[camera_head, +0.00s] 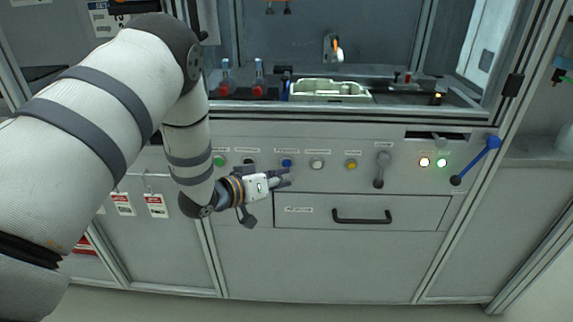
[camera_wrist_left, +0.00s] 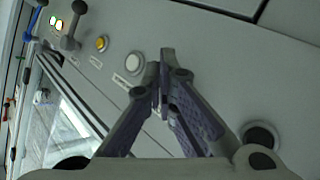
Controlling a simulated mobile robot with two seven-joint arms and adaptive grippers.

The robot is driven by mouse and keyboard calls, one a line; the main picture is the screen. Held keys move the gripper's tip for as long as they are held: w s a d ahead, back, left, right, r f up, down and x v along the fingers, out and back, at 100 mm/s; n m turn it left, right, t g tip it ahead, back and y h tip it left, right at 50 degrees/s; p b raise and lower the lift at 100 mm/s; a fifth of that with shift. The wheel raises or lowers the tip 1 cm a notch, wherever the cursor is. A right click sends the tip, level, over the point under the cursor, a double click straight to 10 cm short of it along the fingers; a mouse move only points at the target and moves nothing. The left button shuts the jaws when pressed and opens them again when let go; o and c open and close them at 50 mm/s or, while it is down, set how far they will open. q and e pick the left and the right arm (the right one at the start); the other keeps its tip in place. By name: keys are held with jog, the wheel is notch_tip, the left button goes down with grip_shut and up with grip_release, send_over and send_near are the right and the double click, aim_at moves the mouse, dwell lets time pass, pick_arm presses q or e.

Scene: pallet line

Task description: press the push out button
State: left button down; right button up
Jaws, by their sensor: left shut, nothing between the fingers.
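The control panel carries a row of buttons: green (camera_head: 219,160), black (camera_head: 249,162), blue (camera_head: 287,163), white (camera_head: 317,163) and yellow (camera_head: 351,164). Their labels are too small to read, so I cannot tell which is the push out button. My left gripper (camera_head: 284,178) is shut and empty, its tips just below the blue button in the head view. In the left wrist view the shut fingertips (camera_wrist_left: 163,72) lie between the white button (camera_wrist_left: 134,62) and the black button (camera_wrist_left: 262,135); the blue button is hidden behind the fingers. I cannot tell whether they touch the panel. My right gripper is out of view.
Right of the buttons are a grey lever (camera_head: 380,162), lit indicators (camera_head: 424,162) and a blue handle (camera_head: 490,144). A drawer with a black handle (camera_head: 361,219) is below. Above, behind the frame, a pale green tray (camera_head: 328,90) and red-based bottles (camera_head: 259,80) stand on the deck.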

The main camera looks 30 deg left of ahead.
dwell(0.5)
pick_arm(q)
jog(key=shift+w+a, duration=0.2)
jog(key=shift+w, duration=0.2)
